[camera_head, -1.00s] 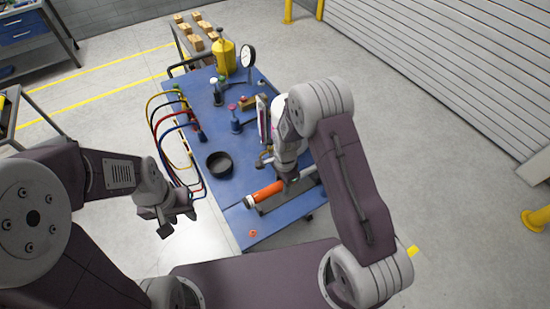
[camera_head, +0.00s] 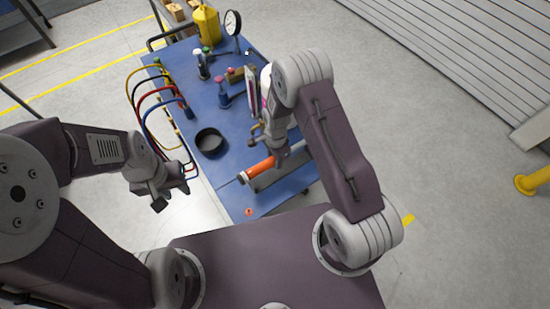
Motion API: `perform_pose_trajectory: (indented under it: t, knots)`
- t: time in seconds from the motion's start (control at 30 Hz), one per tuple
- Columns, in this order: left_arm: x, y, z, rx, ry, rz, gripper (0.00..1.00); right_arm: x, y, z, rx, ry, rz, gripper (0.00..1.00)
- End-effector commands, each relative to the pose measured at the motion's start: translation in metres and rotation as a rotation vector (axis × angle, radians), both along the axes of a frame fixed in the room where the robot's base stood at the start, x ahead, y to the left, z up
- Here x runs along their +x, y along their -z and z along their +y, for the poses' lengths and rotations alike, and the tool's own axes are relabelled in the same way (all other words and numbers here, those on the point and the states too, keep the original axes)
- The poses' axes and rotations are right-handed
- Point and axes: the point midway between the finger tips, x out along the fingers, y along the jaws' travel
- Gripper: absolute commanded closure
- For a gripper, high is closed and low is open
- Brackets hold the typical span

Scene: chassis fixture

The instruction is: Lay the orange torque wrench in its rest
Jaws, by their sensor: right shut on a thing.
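The orange torque wrench (camera_head: 260,168) lies near the front of the blue bench, its orange grip pointing to the lower left. My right gripper (camera_head: 280,160) is shut on it, and the gripper and arm hide part of the wrench. A grey bar-like fixture (camera_head: 268,182), perhaps the rest, is just below and right of the wrench; I cannot tell whether they touch. My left gripper (camera_head: 172,197) is empty, with its fingers apart, left of the bench.
The blue bench (camera_head: 200,172) carries a black bowl (camera_head: 210,142), coloured hoses (camera_head: 150,100), a dial gauge (camera_head: 232,22), a yellow container (camera_head: 207,24) and small coloured-topped posts (camera_head: 223,92). A small orange-red piece (camera_head: 248,212) lies at the front edge.

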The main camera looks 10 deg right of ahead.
Motion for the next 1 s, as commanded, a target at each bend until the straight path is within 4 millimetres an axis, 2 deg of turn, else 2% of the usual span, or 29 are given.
perform_pose_trajectory:
  t: [0.03, 0.3, 0.37, 0.73, 1.0]
  knots:
    - [0.0, 0.007, 0.0, 0.0, 0.0, 0.0, 0.64, 0.001, 0.008, 0.0, 0.001, 0.0, -0.002, 1.0]
    - [0.0, 0.026, 0.0, 0.0, 0.0, 0.0, 0.64, 0.001, 0.031, 0.0, 0.001, 0.0, -0.002, 1.0]
    - [0.0, 0.022, 0.0, 0.0, 0.0, 0.0, 0.64, 0.001, 0.026, 0.0, 0.001, 0.0, -0.003, 1.0]
    - [0.0, 0.021, 0.0, 0.0, 0.0, 0.0, 0.64, -0.001, 0.026, 0.002, 0.001, 0.0, -0.002, 1.0]
    - [0.0, 0.031, 0.0, 0.0, 0.0, 0.0, 0.64, -0.001, 0.038, 0.002, 0.001, 0.0, -0.002, 1.0]
